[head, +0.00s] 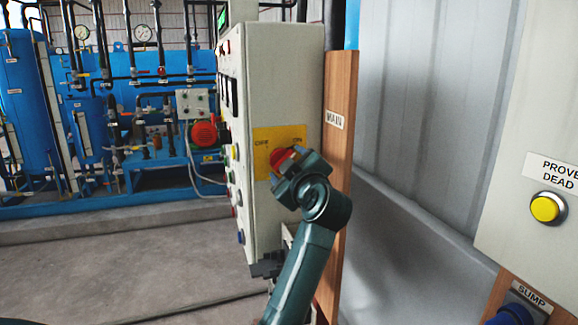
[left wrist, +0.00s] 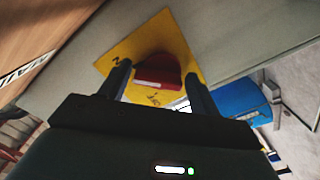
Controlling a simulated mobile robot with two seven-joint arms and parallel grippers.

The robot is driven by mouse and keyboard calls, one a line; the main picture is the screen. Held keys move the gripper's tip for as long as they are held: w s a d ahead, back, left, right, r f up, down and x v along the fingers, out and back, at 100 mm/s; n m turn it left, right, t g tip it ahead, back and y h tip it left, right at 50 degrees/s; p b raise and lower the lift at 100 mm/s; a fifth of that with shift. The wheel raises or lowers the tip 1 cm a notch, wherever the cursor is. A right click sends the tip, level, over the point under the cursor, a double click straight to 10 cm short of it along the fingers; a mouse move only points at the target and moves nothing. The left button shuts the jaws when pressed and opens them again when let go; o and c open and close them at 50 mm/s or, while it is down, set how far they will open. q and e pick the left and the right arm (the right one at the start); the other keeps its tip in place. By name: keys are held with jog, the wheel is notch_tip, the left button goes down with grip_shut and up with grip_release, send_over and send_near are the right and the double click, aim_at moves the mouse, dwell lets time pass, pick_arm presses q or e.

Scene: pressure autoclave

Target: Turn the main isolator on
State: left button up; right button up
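The plate is on the front of a light grey cabinet (head: 285,80). My left gripper (head: 290,168) is at the knob and hides part of it. In the left wrist view, the red knob (left wrist: 157,70) sits between the two open fingers (left wrist: 158,84), with a narrow gap on each side. A white mark shows on the knob, but I cannot tell which label it points to. My right gripper is not in view.
A wooden post (head: 338,150) with a MAIN label stands right of the cabinet. Further right, a grey panel has a yellow PROVE DEAD button (head: 546,208). Buttons line the cabinet's left side. Blue tanks and pipework (head: 110,120) stand behind open concrete floor (head: 120,265).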

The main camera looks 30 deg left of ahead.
pick_arm(q)
jog(key=shift+o, duration=1.2)
jog(key=b+v, duration=0.2)
jog(key=v, duration=1.1)
jog(key=shift+s, duration=0.1)
